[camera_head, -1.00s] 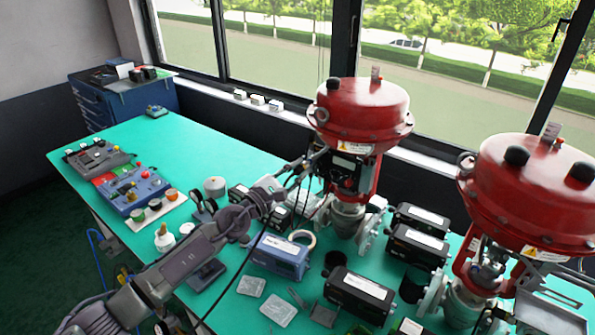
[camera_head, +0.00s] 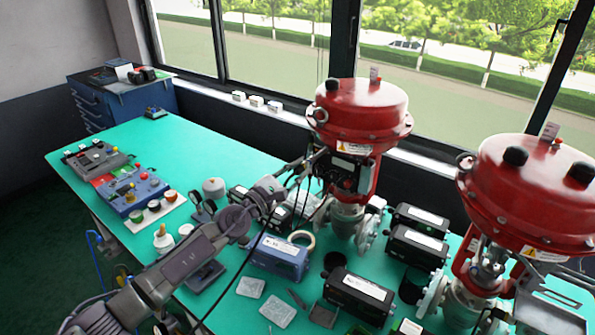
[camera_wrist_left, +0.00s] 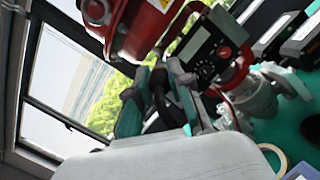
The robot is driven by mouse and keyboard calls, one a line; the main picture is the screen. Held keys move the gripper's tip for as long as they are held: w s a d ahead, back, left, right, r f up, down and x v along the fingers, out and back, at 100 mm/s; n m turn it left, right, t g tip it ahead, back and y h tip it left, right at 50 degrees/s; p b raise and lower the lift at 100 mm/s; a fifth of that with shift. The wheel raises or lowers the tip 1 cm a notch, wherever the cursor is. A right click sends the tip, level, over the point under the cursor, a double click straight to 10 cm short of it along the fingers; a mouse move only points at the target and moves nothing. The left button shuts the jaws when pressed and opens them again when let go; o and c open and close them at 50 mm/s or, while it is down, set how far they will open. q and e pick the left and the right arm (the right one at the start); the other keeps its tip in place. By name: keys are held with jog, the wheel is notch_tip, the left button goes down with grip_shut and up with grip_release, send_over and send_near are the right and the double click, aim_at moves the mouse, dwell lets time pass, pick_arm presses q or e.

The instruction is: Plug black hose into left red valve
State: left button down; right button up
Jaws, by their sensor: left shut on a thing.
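The left red valve (camera_head: 362,110) stands upright on the green table, with a dark positioner (camera_head: 345,172) on its side. My left gripper (camera_head: 312,163) is at the positioner's left side, shut on the black hose. The black hose (camera_head: 262,232) hangs from there and runs down along my left arm. In the left wrist view, the gripper's fingers (camera_wrist_left: 160,92) close around a dark hose end (camera_wrist_left: 160,82), close to the positioner (camera_wrist_left: 212,55). Whether the hose end touches the port cannot be told. Grey metal parts (camera_head: 548,285) by the right valve may be my right gripper; its jaws are unclear.
The right red valve (camera_head: 530,190) stands at the right. A blue box (camera_head: 278,258), a tape ring (camera_head: 303,238) and several black boxes (camera_head: 358,290) crowd the table around the left valve.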

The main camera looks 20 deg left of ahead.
pick_arm(q)
jog(key=shift+w+d, duration=0.2)
jog(key=shift+w, duration=0.25)
dwell(0.4)
jog(key=c, duration=1)
grip_release()
